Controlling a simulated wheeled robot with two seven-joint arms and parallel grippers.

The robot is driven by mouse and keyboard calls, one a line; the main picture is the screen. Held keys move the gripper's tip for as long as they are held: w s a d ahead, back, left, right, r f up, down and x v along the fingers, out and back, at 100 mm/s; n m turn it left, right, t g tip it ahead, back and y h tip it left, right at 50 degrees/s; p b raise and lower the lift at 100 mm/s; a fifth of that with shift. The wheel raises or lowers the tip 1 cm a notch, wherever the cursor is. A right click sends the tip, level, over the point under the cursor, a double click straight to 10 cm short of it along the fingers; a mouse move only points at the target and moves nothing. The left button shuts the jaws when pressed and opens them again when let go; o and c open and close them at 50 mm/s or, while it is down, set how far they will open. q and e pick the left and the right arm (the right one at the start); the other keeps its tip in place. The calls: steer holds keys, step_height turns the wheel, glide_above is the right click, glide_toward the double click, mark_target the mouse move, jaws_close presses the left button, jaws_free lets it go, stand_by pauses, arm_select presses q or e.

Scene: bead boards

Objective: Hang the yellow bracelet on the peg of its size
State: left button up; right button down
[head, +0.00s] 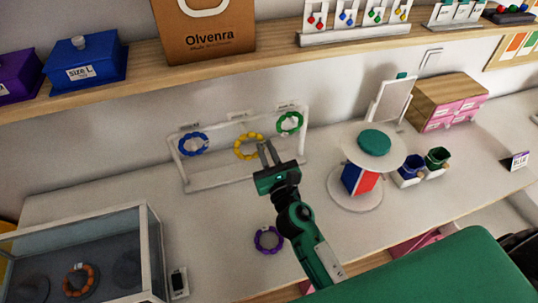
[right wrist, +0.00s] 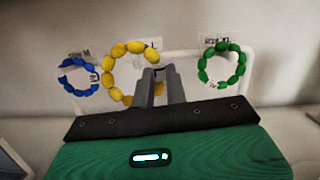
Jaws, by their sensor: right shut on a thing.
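The yellow bracelet (head: 245,153) is a ring of beads in front of the middle of the white peg rack (head: 221,178). My right gripper (head: 266,149) is shut on its right side; the right wrist view shows the fingers (right wrist: 159,75) at the bracelet (right wrist: 108,66). A blue bracelet (right wrist: 65,86) hangs at the left under "size M", a green bracelet (right wrist: 203,66) at the right under "size XL". My left gripper is not in view.
A purple bracelet (head: 268,240) lies on the table before the rack. A glass case (head: 150,255) with an orange bracelet (head: 80,280) stands at the left. A round white stand (head: 355,192) is to the right. A wooden shelf (head: 135,85) runs above the rack.

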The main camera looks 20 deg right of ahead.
steer(key=shift+w, duration=3)
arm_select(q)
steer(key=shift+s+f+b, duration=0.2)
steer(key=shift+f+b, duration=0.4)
arm_select(e)
steer(key=shift+w+f, duration=0.1)
steer(key=shift+f, duration=0.7)
steer(key=c, duration=1.3)
jaws_free()
steer(key=shift+c, duration=0.2)
